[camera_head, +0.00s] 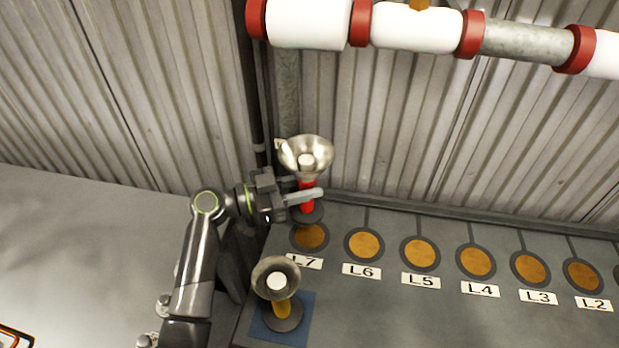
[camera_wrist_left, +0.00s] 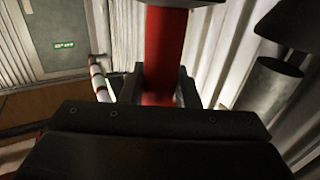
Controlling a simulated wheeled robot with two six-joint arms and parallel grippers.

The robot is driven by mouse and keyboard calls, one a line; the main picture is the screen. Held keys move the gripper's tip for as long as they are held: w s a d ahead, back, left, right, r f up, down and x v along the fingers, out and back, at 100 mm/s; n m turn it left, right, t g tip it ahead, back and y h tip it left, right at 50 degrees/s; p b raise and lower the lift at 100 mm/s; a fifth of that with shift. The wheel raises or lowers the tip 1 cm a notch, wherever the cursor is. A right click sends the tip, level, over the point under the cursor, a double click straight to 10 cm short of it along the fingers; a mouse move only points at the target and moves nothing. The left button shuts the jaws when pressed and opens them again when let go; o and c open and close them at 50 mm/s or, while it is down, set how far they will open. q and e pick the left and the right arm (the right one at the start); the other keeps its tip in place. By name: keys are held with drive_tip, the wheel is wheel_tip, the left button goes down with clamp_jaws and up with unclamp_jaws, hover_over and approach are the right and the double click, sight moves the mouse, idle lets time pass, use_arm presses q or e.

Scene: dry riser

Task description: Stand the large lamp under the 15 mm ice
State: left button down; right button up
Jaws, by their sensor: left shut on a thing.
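A lamp with a red stem and a wide silver bowl (camera_head: 307,157) is in my left gripper (camera_head: 300,197), whose fingers close around the stem. Its dark base overlaps the back of the orange spot at L7 (camera_head: 310,237); I cannot tell whether it touches the bench. The red stem (camera_wrist_left: 165,50) also shows between the fingers in the left wrist view. A second lamp with an orange stem (camera_head: 282,308) stands on a blue mat (camera_head: 262,330). Overhead, thick white ice (camera_head: 308,22) and a slimmer white section (camera_head: 415,27) cover the pipe. My right gripper is out of view.
Orange spots with labels L6 (camera_head: 361,271) to L2 (camera_head: 593,304) line the bench and look empty. A bare pipe stretch (camera_head: 522,43) lies between red collars. A corrugated wall (camera_head: 430,120) closes off the back. A vertical pipe (camera_head: 288,90) stands behind the held lamp.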

sight(310, 218)
use_arm(q)
drive_tip(key=m+g, duration=0.1)
drive_tip(key=s+r+m+g+p, duration=0.1)
drive_tip(key=g, duration=0.1)
drive_tip(key=shift+s+d+r+g+h, duration=0.1)
drive_tip(key=shift+d+r+g+h, duration=0.2)
drive_tip(key=shift+d+h, duration=0.1)
drive_tip(key=shift+s+r+m+g, duration=0.2)
drive_tip(key=shift+s+m+g, duration=0.05)
drive_tip(key=shift+m+g, duration=0.25)
drive_tip(key=shift+s+r+m+g, duration=0.2)
drive_tip(key=shift+m+g, duration=0.2)
drive_tip(key=shift+g, duration=0.2)
drive_tip(key=shift+s+f, duration=0.1)
drive_tip(key=shift+f, duration=0.7)
drive_tip(key=shift+f+b, duration=1.1)
drive_tip(key=shift+f, duration=1.55)
drive_tip(key=shift+f+b, duration=0.55)
drive_tip(key=shift+b, duration=0.15)
drive_tip(key=c, duration=1)
unclamp_jaws()
